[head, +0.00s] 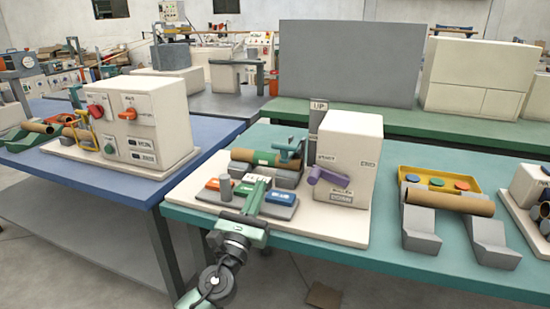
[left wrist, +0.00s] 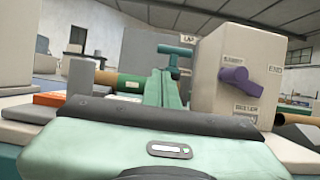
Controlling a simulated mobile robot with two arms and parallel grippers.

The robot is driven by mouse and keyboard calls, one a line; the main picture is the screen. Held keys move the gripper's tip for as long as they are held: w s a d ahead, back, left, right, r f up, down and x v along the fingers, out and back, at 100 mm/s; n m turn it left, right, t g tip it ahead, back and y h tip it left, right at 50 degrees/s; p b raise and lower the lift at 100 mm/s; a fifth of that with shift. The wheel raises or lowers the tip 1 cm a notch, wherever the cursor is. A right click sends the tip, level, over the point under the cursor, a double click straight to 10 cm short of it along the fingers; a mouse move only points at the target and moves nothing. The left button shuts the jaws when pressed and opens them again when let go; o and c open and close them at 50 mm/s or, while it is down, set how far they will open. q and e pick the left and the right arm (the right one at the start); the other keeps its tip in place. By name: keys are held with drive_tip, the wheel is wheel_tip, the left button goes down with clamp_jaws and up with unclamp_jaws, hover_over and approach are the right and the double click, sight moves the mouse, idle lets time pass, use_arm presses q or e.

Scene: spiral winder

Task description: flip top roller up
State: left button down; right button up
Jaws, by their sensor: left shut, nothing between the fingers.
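The winder is a cream box (head: 352,150) on a cream base plate (head: 335,230). A purple lever (head: 328,178) is on its front above a ROLLER label, and it shows in the left wrist view (left wrist: 238,86). A grey post (head: 317,125) marked UP stands behind. A brown tube with a green band (head: 258,157) lies on grey rollers (head: 283,176), with a teal T-shaped part (head: 288,152) at its right end, also in the left wrist view (left wrist: 174,50). My left gripper (head: 260,184) is shut and empty, in front of the tube over the button panel and left of the lever. My right gripper is out of view.
A grey panel (head: 281,199) with orange, green and blue buttons sits under my left gripper. To the right, a brown tube (head: 448,201) rests on grey cradles beside a yellow tray (head: 420,178). A similar machine (head: 150,120) stands on the blue table at left.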

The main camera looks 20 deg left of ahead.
use_arm(q)
drive_tip(key=shift+s+r, duration=0.15)
drive_tip(key=shift+s, duration=0.15)
drive_tip(key=x, duration=0.9)
drive_tip(key=shift+w+r, duration=0.15)
drive_tip(key=shift+w, duration=0.45)
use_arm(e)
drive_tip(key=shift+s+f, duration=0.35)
